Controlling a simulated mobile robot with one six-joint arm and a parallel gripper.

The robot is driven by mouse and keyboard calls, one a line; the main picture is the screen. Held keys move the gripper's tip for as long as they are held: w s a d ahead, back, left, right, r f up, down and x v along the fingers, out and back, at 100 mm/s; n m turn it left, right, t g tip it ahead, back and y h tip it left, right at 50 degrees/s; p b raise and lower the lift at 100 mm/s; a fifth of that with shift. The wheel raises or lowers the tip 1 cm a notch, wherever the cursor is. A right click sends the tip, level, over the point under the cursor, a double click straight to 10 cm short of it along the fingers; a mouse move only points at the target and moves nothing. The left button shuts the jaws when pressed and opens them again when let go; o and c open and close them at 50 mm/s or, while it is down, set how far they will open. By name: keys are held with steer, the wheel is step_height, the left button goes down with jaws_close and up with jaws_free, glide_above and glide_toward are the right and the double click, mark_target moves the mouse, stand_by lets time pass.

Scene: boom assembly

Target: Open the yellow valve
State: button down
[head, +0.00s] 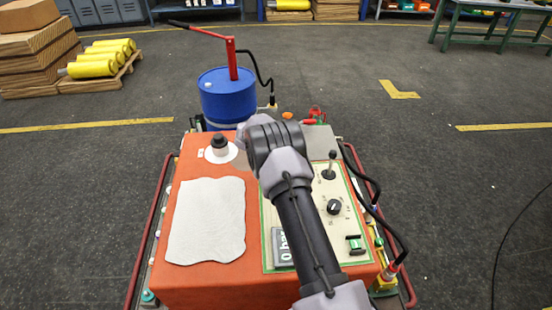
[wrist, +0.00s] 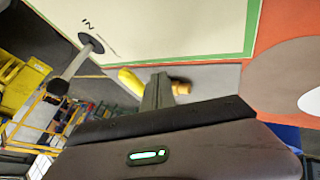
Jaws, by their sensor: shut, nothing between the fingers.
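The yellow valve handle (wrist: 130,80) shows in the wrist view, just left of my fingers, over a grey plate beside the panel's green border. A brass-coloured fitting (wrist: 182,88) shows right of the fingers. The fingers cover the part between the handle and the fitting. My gripper (wrist: 158,88) is shut and empty; I cannot tell whether it touches the handle. In the head view my arm reaches over the orange console and hides the valve and the fingertips.
A blue drum (head: 228,98) with a red pump lever (head: 232,60) stands behind. Black hoses run at the right edge.

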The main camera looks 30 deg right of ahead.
steer(key=shift+s+d+r, duration=0.15)
steer(key=shift+s+d, duration=0.15)
steer(key=shift+d, duration=0.2)
steer(key=shift+s+d+r, duration=0.15)
steer(key=shift+s+d, duration=0.1)
steer(key=shift+d, duration=0.2)
steer(key=shift+d+b, duration=0.15)
steer(key=shift+b, duration=0.15)
steer(key=shift+s, duration=0.15)
